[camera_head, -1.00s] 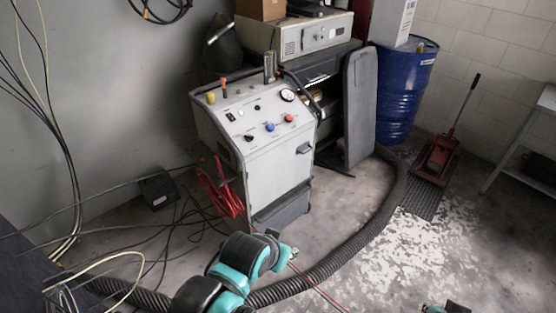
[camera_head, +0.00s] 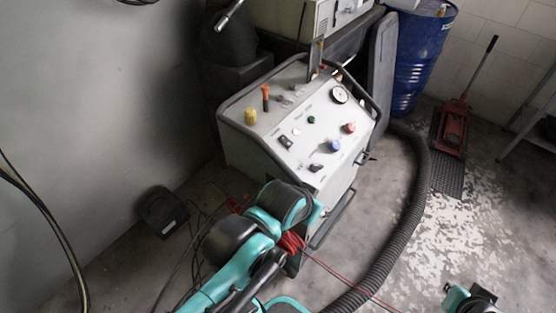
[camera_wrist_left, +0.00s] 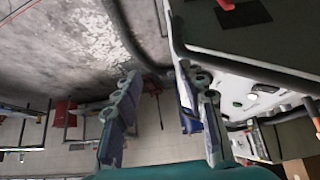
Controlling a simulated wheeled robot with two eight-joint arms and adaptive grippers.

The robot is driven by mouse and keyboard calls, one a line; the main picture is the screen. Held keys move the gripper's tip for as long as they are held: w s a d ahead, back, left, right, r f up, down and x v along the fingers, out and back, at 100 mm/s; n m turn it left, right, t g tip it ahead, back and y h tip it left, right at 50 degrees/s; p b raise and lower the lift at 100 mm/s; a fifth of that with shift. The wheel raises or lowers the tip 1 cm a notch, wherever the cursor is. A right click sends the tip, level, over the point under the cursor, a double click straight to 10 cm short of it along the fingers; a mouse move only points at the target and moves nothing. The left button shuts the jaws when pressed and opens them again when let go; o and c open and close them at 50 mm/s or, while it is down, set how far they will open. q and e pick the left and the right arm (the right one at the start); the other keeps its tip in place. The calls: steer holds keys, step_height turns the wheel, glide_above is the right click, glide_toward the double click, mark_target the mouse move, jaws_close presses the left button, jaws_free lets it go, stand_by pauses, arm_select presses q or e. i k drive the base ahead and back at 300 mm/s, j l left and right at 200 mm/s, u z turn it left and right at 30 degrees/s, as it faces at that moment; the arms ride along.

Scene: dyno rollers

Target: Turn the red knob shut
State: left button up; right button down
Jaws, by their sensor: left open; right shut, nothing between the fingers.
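The red knob (camera_head: 348,128) is on the sloped top panel of the grey machine (camera_head: 262,160), right of a blue knob (camera_head: 334,146) and below a round gauge. Nothing touches it in the head view. My left arm reaches in front of the machine, low and left of the knob; its gripper is hidden there. In the left wrist view my left gripper (camera_wrist_left: 160,82) has its fingers spread with nothing between them. The machine is at the right of that view; I cannot make out the red knob there. My right gripper (camera_head: 472,300) is at the bottom right, shut and empty, far from the panel.
A yellow cap (camera_head: 250,116) and an orange-handled lever (camera_head: 266,97) stand on the panel's left. A thick black hose (camera_head: 413,205) curves over the floor at the right. A blue drum (camera_head: 423,55) and a red floor jack (camera_head: 454,125) stand behind.

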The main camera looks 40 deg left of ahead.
mark_target(350, 127)
steer(key=j, duration=2.25)
steer(key=i, duration=0.05)
